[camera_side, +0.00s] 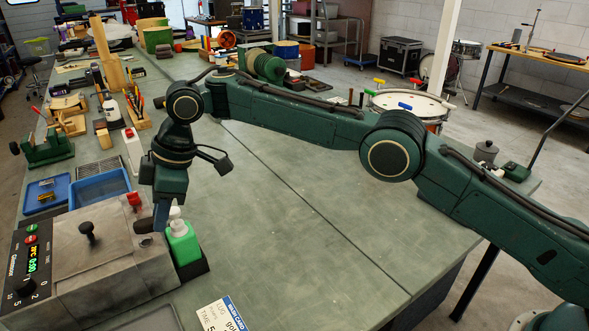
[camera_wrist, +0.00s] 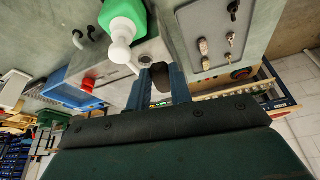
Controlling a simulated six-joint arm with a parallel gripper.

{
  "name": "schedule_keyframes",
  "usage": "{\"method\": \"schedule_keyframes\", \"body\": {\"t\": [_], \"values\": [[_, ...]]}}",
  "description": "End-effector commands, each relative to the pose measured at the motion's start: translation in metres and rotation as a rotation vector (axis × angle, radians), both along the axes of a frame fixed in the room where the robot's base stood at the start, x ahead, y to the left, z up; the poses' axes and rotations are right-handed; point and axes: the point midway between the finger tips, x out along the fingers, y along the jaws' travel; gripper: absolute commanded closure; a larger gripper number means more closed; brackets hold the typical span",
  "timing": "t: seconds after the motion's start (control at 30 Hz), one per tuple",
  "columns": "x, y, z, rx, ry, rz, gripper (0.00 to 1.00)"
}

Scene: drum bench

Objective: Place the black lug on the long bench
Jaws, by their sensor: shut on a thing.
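My gripper (camera_wrist: 160,90) is shut on the black lug (camera_wrist: 161,77), which shows dark between the two blue fingers in the wrist view. In the side view my gripper (camera_side: 155,218) points down by the right end of the grey washer (camera_side: 110,275), beside the green bottle. The lug is mostly hidden there, and I cannot tell its height or whether it touches anything. The long bench (camera_side: 290,235) has a wide green top, bare to the right of the washer.
A green bottle with white nozzle (camera_side: 182,240) stands close to my gripper in a black holder. A wash card (camera_side: 220,315) lies in front. Blue trays (camera_side: 98,187) lie behind the washer. A grey tray (camera_wrist: 207,62) holds several small parts.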

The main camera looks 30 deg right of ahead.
Motion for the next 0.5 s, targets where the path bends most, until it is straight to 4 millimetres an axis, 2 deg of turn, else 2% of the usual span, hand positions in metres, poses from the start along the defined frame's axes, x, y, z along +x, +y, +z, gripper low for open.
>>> {"method": "schedule_keyframes", "body": {"t": [0.5], "values": [[0.020,-0.031,0.009,0.003,0.004,-0.086,1.00]]}}
